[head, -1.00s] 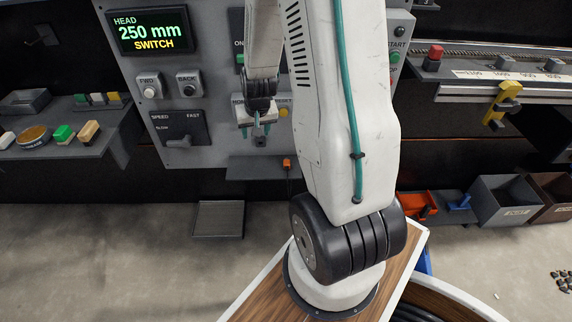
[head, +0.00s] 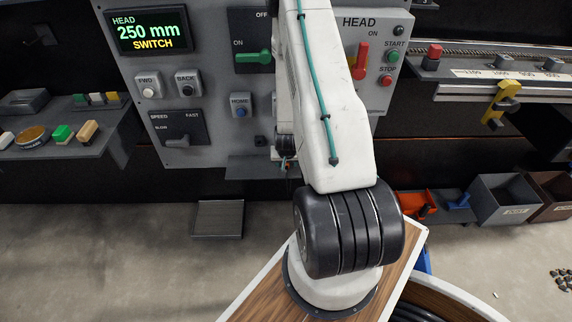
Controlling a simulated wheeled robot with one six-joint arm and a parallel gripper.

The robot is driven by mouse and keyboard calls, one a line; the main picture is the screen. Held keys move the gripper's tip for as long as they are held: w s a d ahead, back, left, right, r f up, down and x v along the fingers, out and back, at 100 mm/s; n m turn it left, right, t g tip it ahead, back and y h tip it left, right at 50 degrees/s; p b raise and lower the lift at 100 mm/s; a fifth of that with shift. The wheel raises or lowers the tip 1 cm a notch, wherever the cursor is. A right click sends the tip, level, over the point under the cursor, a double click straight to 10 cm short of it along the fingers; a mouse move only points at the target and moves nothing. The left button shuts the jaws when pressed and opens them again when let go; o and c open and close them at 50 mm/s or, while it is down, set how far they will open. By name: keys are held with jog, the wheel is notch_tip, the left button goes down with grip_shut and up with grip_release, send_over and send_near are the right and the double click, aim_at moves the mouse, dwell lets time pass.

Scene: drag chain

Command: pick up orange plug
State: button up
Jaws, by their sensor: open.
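My gripper (head: 286,165) is low in front of the panel's bottom edge, by the small dark shelf. It is open and largely hidden behind my own arm, with only the fingertips showing at the arm's left side. The orange plug shows at most as a tiny reddish patch at the fingertips. I cannot tell whether it sits between the fingers or just beside them. The plug's cable cannot be made out.
The grey control panel (head: 210,98) with levers and buttons stands right behind the gripper. A dark shelf (head: 250,168) juts out below it. A side shelf (head: 70,140) with coloured blocks is at left.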

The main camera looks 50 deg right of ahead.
jog(key=shift+x, duration=1.2)
jog(key=c, duration=1.1)
jog(key=shift+r, duration=0.1)
jog(key=shift+r, duration=0.7)
notch_tip(320, 180, up, 2)
jog(key=shift+r, duration=0.15)
jog(key=s+a, duration=0.2)
jog(key=a, duration=0.2)
jog(key=s+a, duration=0.3)
jog(key=a, duration=0.2)
jog(key=s+a+r, duration=0.1)
jog(key=s+a, duration=0.2)
jog(key=a, duration=0.1)
jog(key=shift+a+r, duration=0.1)
jog(key=shift+a, duration=0.3)
